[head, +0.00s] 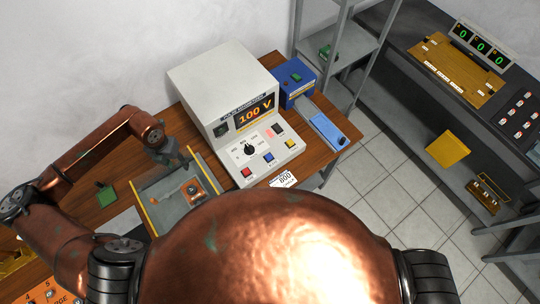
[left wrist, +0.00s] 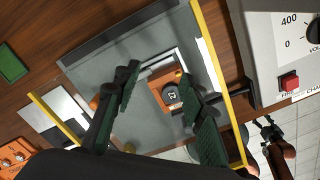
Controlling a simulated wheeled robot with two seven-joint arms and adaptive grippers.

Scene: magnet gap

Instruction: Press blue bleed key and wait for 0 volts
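The white meter box (head: 220,82) stands on the wooden bench, and its display (head: 254,112) reads 100 V. On its sloped panel, the blue key (head: 268,157) sits between a red key (head: 246,172) and a yellow key (head: 290,143). A black knob (head: 249,149) is above them. My left gripper (head: 170,155) is left of the panel, above a glass-like tray (head: 150,187), apart from the keys. In the left wrist view its fingers (left wrist: 158,78) are spread and empty, over an orange block (left wrist: 165,90). A small dark gripper (left wrist: 270,132), apparently my right, shows low at the right; its fingers are unclear.
A red key (left wrist: 289,82) of the meter panel shows in the left wrist view. A blue box (head: 291,85) and a blue-grey slide (head: 325,128) stand right of the meter. A card marked 800 (head: 284,180) is at the bench's front. Grey shelves (head: 345,45) stand behind.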

